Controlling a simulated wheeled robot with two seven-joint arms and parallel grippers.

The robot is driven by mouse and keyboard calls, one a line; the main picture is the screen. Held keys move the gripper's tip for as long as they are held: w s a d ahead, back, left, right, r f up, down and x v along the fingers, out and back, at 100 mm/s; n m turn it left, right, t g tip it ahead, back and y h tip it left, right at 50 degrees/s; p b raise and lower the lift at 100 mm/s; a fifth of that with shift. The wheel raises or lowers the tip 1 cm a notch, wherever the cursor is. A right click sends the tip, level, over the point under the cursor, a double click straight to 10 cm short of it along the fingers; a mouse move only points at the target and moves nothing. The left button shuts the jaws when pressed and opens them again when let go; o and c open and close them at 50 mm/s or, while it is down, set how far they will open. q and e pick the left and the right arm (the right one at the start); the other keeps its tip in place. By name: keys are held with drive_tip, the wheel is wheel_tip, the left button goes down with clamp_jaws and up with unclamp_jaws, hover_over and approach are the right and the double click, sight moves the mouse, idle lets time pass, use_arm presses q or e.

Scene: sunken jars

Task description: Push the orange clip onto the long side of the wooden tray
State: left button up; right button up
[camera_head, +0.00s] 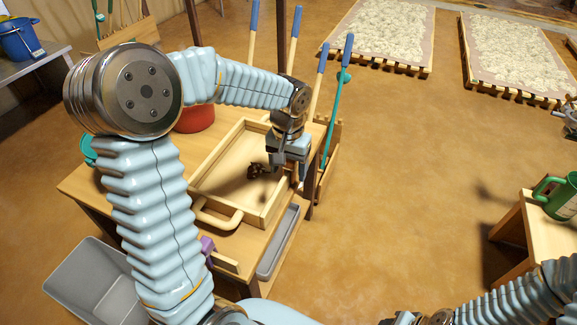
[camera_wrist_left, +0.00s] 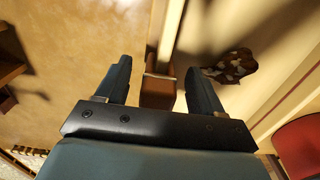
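The wooden tray (camera_head: 215,163) lies on the wooden table, and my left gripper (camera_head: 290,165) is low over its right long wall. In the left wrist view the tray wall (camera_wrist_left: 173,28) runs down between the fingers of my left gripper (camera_wrist_left: 158,65). A brown-orange clip (camera_wrist_left: 158,92) is at that wall, between the two fingers. The fingers stand apart with gaps on both sides of the clip, so the gripper is open. I cannot tell how deep the clip sits on the wall. In the head view the gripper mostly hides the clip. My right gripper is out of view.
A small dark brown thing (camera_head: 257,171) lies inside the tray. A red pot (camera_head: 197,119) stands behind it. A grey narrow tray (camera_head: 277,243) is on the table's right front, beside a purple thing (camera_head: 207,246). Long-handled tools (camera_head: 320,75) stand behind the gripper.

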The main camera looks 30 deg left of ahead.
use_arm(q)
drive_tip(key=shift+r, duration=0.15)
wheel_tip(320, 180, up, 14)
drive_tip(key=p, duration=0.2)
drive_tip(key=shift+f, duration=0.25)
